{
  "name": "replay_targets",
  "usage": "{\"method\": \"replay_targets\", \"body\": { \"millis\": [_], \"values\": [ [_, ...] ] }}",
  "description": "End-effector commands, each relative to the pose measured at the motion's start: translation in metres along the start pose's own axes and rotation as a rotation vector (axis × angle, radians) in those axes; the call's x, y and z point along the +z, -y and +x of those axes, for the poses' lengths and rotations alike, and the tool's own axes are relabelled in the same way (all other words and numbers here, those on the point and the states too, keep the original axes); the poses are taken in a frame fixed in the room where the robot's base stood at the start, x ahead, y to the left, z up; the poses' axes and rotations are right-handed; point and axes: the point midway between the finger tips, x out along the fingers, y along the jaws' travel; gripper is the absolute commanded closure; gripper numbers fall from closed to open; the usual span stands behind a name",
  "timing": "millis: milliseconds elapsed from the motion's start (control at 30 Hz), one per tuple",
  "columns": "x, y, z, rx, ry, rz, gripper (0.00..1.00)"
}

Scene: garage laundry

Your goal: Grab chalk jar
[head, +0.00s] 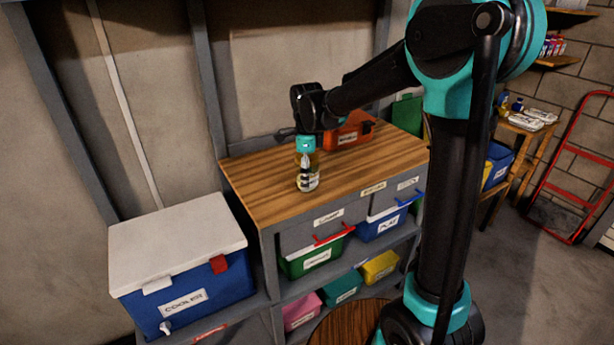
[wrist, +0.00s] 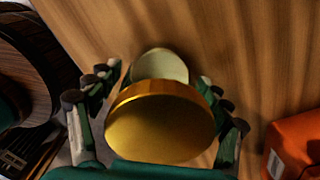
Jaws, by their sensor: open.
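The chalk jar (head: 312,183) stands on the wooden worktop, below my gripper (head: 306,172). In the head view my gripper points down over it and hides part of its upper body. In the wrist view a round gold lid (wrist: 160,125) fills the space between my open fingers (wrist: 160,96), with a finger on each side. A pale round top (wrist: 160,64) shows just beyond the lid; I cannot tell what it belongs to. Whether the fingers touch the jar cannot be told.
An orange case (head: 348,133) sits behind the jar and shows at the right in the wrist view (wrist: 296,146). A blue cooler with a white lid (head: 180,245) stands left of the worktop (head: 255,190). Labelled bins fill the shelves below. The worktop's front left is clear.

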Motion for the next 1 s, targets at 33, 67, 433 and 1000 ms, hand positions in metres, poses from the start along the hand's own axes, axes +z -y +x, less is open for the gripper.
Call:
{"method": "replay_targets", "body": {
  "millis": [33, 67, 433, 1000],
  "values": [
    [0.0000, 0.0000, -0.0001, 0.000, 0.000, 0.000, 0.22],
    [0.0000, 0.0000, -0.0001, 0.000, 0.000, 0.000, 0.23],
    [0.0001, 0.0000, -0.0004, 0.000, 0.000, 0.000, 0.69],
    [0.0001, 0.0001, -0.0041, 0.000, 0.000, 0.000, 0.81]
  ]
}}
